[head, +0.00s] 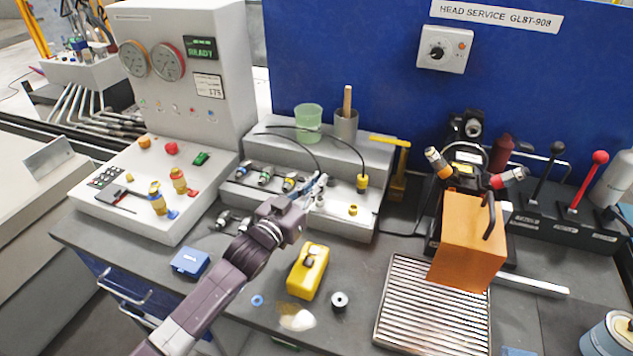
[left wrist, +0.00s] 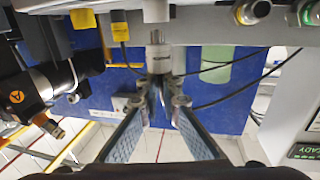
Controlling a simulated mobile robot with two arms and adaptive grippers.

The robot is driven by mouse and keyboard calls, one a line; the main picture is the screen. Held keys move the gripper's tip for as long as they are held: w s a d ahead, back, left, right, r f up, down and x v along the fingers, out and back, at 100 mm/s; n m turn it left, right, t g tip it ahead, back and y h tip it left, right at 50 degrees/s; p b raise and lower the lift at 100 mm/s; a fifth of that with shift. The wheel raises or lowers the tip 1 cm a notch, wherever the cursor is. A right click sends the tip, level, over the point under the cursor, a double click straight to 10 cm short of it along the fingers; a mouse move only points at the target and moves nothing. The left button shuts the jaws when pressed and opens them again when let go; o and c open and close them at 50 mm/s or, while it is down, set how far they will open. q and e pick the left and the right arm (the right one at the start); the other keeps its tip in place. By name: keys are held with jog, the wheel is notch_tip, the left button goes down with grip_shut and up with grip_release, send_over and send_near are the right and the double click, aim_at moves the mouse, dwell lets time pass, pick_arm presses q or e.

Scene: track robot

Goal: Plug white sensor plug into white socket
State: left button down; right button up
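My left gripper (head: 314,188) is at the front of the grey connector panel (head: 290,208), left of the yellow plug (head: 362,184). In the left wrist view the left gripper (left wrist: 160,97) is closed around the white sensor plug (left wrist: 159,62), whose grey metal end points at the white socket (left wrist: 155,10). Plug and socket are close and roughly in line, with a small gap showing between them. In the head view the gripper partly hides the plug. My right gripper is not in view.
A yellow socket (head: 352,210) sits right of the gripper, and several coloured connectors (head: 265,176) sit left. A yellow case (head: 308,271), a blue box (head: 190,261) and an orange box (head: 468,242) stand nearby. Black cables (head: 300,131) arc above the panel.

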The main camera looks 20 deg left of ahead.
pick_arm(q)
jog(key=shift+f+b, duration=0.7)
jog(key=shift+f, duration=0.45)
jog(key=c, duration=2.1)
grip_release()
jog(key=shift+s, duration=0.15)
jog(key=v, duration=1.1)
jog(key=shift+s+a, duration=0.2)
jog(key=shift+s, duration=0.15)
